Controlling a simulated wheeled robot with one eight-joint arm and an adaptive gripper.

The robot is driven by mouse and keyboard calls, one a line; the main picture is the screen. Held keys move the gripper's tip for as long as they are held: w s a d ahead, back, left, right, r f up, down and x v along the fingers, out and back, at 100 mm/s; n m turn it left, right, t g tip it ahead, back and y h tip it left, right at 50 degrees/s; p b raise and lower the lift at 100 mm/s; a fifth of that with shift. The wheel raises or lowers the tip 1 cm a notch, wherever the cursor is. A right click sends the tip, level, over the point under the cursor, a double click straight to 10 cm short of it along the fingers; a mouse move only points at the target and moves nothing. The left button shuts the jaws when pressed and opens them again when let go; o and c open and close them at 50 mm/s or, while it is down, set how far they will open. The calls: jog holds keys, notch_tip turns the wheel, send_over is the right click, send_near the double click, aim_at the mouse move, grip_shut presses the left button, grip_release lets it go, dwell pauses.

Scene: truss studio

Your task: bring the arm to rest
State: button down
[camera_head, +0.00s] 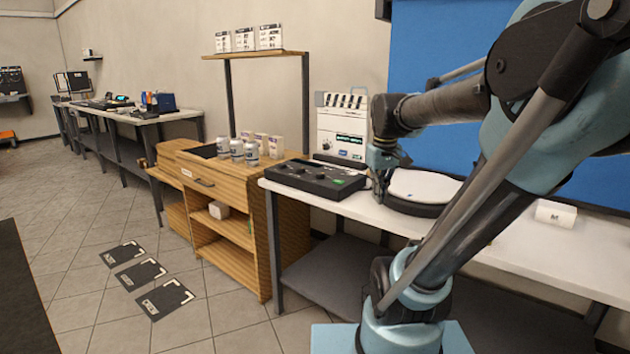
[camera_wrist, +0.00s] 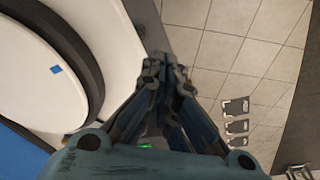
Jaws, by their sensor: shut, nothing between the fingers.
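My gripper (camera_wrist: 166,66) is shut and empty in the wrist view, its fingers together over the edge of the white table, with floor tiles beyond. In the head view my gripper (camera_head: 381,198) hangs at the end of my arm, just left of a round turntable (camera_head: 420,208) with a white top and dark rim. It is partly hidden by my wrist. My arm reaches across the right of the head view, bent at the elbow.
A black control box (camera_head: 315,179) lies on the white table (camera_head: 345,205) left of my gripper. A wooden cabinet (camera_head: 262,205) holds several cans. A white roll (camera_head: 556,214) lies at right. Floor mats (camera_head: 140,273) lie at lower left; the tiled floor around them is clear.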

jog(key=s+f+m, duration=0.3)
jog(key=s+f, duration=0.9)
jog(key=f, duration=0.1)
jog(key=shift+s+d+f, duration=0.25)
jog(key=shift+s+f, duration=0.05)
jog(key=shift+s, duration=0.1)
jog(key=shift+d, duration=0.15)
